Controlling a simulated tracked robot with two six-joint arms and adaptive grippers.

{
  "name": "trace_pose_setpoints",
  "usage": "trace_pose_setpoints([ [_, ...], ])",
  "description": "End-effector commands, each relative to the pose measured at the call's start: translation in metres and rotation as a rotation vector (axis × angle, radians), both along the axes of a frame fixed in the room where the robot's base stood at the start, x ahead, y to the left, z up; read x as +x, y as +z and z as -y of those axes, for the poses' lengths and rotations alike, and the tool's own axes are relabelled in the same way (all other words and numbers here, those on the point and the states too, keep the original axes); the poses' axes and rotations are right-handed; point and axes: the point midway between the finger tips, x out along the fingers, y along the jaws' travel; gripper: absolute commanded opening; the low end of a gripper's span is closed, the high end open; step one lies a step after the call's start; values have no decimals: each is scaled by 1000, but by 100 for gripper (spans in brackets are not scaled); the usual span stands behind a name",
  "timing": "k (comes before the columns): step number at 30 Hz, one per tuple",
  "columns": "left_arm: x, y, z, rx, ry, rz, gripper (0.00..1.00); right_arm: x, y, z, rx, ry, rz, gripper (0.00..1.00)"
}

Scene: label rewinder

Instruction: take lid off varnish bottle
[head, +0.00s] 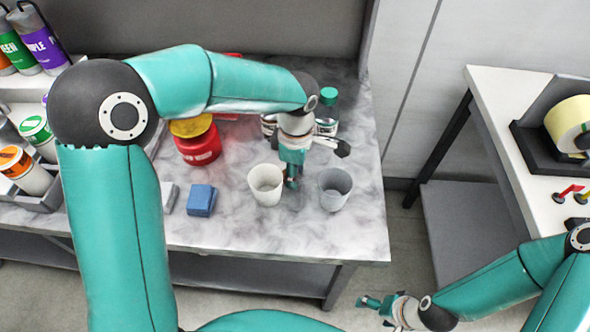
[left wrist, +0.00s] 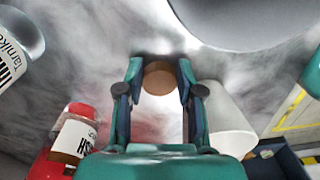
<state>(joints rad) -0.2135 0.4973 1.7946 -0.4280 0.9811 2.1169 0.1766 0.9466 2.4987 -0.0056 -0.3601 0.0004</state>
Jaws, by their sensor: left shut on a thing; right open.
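My left gripper (head: 292,182) is low over the grey marbled table, between a white cup and a grey cup. In the left wrist view its fingers (left wrist: 158,85) are shut on a small round brown lid-like piece (left wrist: 158,78). I cannot tell whether this piece touches the table. A bottle with a white label ending in "SH" (left wrist: 76,138), likely the varnish bottle, stands behind; in the head view it is a partly hidden bottle (head: 268,124) beside my arm. My right gripper (head: 375,303) is open and empty, low at the front right, away from the table.
The white cup (head: 265,186) and grey cup (head: 335,189) stand close on either side of my left gripper. A green-capped bottle (head: 328,108) stands behind. A red can with a yellow lid (head: 198,147) and a blue block (head: 201,200) are to the left.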

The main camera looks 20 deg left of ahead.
Motion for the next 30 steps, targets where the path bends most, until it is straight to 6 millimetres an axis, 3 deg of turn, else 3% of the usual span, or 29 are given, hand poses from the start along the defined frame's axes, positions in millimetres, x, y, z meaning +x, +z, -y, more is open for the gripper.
trace_pose_setpoints([
  [9,0,-3,0,0,-1,1,0,0,-3,0,0,0,0,82],
  [10,0,-3,0,0,-1,1,38,0,-3,0,0,0,0,82],
  [14,0,-2,0,0,-1,1,60,0,-2,0,0,0,0,82],
  [24,0,-1,0,0,-1,1,62,0,-1,0,0,0,0,82],
  [30,1,16,1,-1,0,5,62,0,-1,0,0,0,0,82],
])
